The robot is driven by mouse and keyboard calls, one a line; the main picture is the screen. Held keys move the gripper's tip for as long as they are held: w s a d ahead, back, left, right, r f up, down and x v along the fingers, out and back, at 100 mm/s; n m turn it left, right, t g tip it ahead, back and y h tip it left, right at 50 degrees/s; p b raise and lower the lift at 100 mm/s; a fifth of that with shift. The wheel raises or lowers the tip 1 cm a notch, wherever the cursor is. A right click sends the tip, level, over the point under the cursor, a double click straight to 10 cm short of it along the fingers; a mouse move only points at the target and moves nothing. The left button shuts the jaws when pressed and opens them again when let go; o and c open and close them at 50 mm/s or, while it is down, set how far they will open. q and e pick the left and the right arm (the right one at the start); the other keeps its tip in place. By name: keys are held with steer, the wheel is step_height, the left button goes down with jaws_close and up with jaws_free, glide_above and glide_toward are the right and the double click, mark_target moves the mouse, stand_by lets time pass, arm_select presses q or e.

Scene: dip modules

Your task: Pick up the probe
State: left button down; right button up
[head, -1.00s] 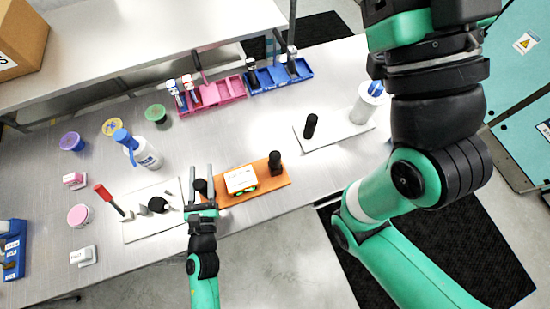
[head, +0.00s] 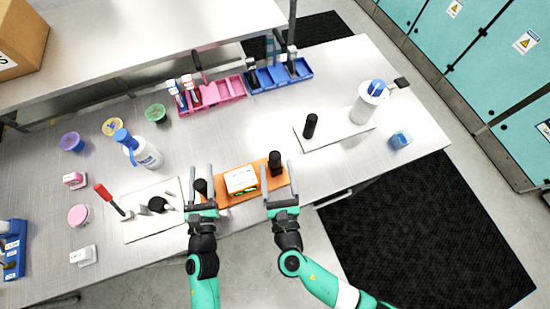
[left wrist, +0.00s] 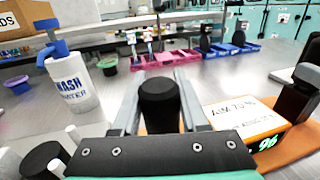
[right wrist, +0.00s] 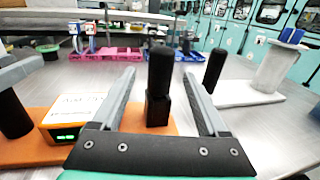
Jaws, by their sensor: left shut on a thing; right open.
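An orange board (head: 225,198) carries a white-topped box (head: 240,180) with a green display. A black cylinder (head: 200,188) is at its left end and an upright black post (head: 275,158) at its right end. I cannot tell for certain which is the probe. My left gripper (head: 201,169) is shut on the left black cylinder, which shows between its fingers in the left wrist view (left wrist: 160,100). My right gripper (head: 277,167) is open, one finger on each side of the black post. In the right wrist view the post (right wrist: 158,75) stands between the fingers with gaps on both sides.
A white board (head: 135,231) with a red-handled tool (head: 105,194) and dark pieces lies left. Another white board (head: 345,136) holds a black cylinder (head: 310,126) and a white container (head: 366,105). A wash bottle (head: 148,154), pink tray (head: 225,92) and blue tray (head: 265,82) stand behind.

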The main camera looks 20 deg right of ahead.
steer(key=x, duration=0.7)
steer(key=shift+r, duration=0.1)
jaws_close()
